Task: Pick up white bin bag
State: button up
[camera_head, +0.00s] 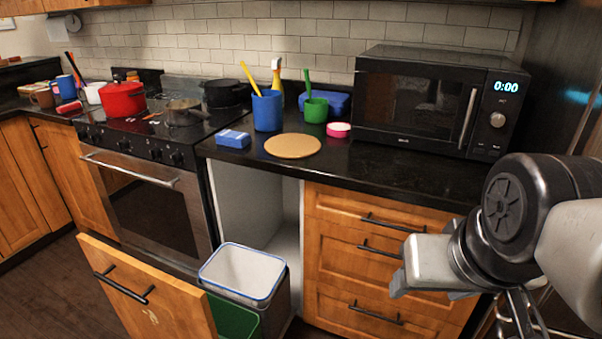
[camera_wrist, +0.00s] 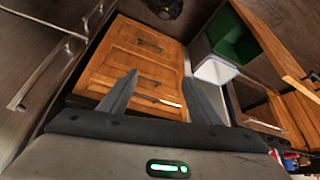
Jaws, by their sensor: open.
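The white bin bag (camera_head: 243,272) lines a bin in the pulled-out drawer and has a blue rim at its top edge. It also shows in the wrist view (camera_wrist: 214,71), at the upper right beside a green bin. My gripper (camera_wrist: 157,92) is open, with nothing between its fingers. In the wrist view, the bag lies beyond and to the right of the fingers, clear of them. In the head view, my arm is at the lower right, well apart from the bag.
A green bin (camera_head: 232,316) sits in front of the white one, behind the open wooden drawer front (camera_head: 150,293). Closed drawers (camera_head: 375,255) stand right of the bins. The counter (camera_head: 375,165) above holds a microwave (camera_head: 432,100), a blue cup (camera_head: 267,112) and other items.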

aim_at(250, 276)
jog(key=k+j, duration=0.1)
jog(key=j, duration=0.2)
jog(key=k+j, duration=0.25)
jog(key=j, duration=0.3)
jog(key=j+z, duration=0.15)
jog(key=j, duration=1)
jog(key=i+j, duration=0.15)
jog(key=j, duration=0.15)
jog(key=i+j+z, duration=0.1)
jog(key=j, duration=0.2)
